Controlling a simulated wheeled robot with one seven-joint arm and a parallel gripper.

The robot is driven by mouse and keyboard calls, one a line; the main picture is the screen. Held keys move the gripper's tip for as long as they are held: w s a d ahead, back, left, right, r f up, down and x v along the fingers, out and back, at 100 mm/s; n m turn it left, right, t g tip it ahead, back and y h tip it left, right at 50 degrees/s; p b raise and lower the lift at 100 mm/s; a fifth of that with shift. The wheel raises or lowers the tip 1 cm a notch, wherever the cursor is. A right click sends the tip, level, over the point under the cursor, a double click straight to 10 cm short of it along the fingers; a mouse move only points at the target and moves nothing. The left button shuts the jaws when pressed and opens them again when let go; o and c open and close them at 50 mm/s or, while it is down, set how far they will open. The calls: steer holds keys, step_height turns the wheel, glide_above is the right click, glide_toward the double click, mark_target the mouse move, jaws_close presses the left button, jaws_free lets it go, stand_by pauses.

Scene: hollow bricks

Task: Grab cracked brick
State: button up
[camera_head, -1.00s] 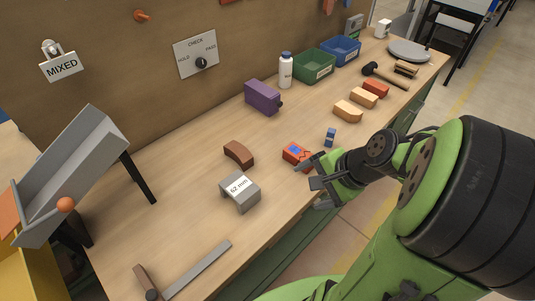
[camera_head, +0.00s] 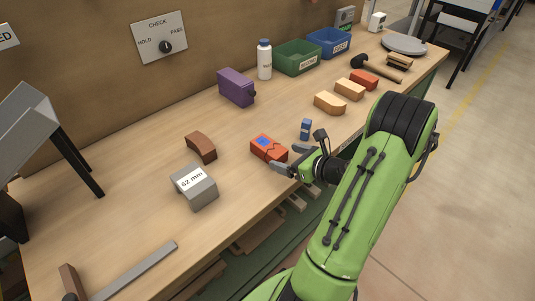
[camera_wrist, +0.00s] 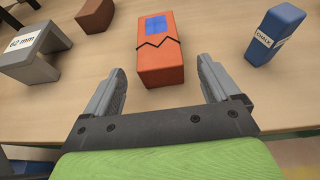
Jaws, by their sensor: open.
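The cracked brick (camera_head: 267,148) is orange-red with a blue patch on top and a dark zigzag line across it. It lies on the workbench near its front edge. In the wrist view the cracked brick (camera_wrist: 160,56) is straight ahead, its near end close to the line between the fingertips. My gripper (camera_head: 291,158) is open and empty at the brick's near right side. In the wrist view my gripper (camera_wrist: 162,80) has one finger on each side of the brick's line, with gaps on both sides.
A blue chalk box (camera_wrist: 274,34) stands just right of my gripper. A grey 62 mm block (camera_head: 194,187) and a brown curved brick (camera_head: 201,147) lie to the left. Tan bricks (camera_head: 330,103) and a purple box (camera_head: 236,87) are farther back. Bare bench (camera_head: 120,190) lies at left.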

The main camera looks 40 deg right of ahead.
mark_target(272, 152)
steer(key=b+x, duration=0.1)
steer(key=x, duration=0.6)
steer(key=shift+w+b, duration=0.15)
steer(key=shift+b, duration=0.2)
